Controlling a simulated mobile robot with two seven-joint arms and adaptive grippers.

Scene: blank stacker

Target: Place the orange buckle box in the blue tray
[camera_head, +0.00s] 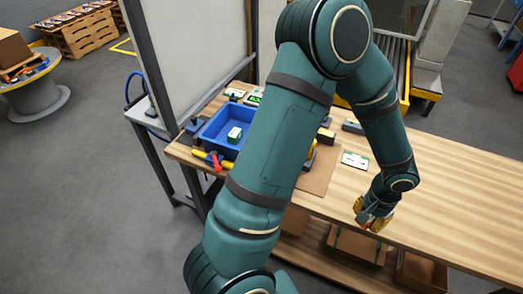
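The blue tray (205,141) stands on the left end of the wooden table. A small white and green box (234,135) is in it. One arm of mine rises from the lower left, bends at the top and comes down on the right; I take it as my left. Its gripper (367,222) is low over the table's front edge, well right of the tray. A small orange-yellow thing (384,222), perhaps the orange buckle box, shows at the fingers. The gripper partly covers it, and I cannot tell whether the fingers are shut on it. My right gripper is not in view.
A red and yellow tool (213,160) lies at the tray's front side. A white and green card (355,160) lies on the table (460,200), whose right part is clear. Cardboard boxes (355,246) stand on the shelf below. A framed panel (195,50) stands behind the tray.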

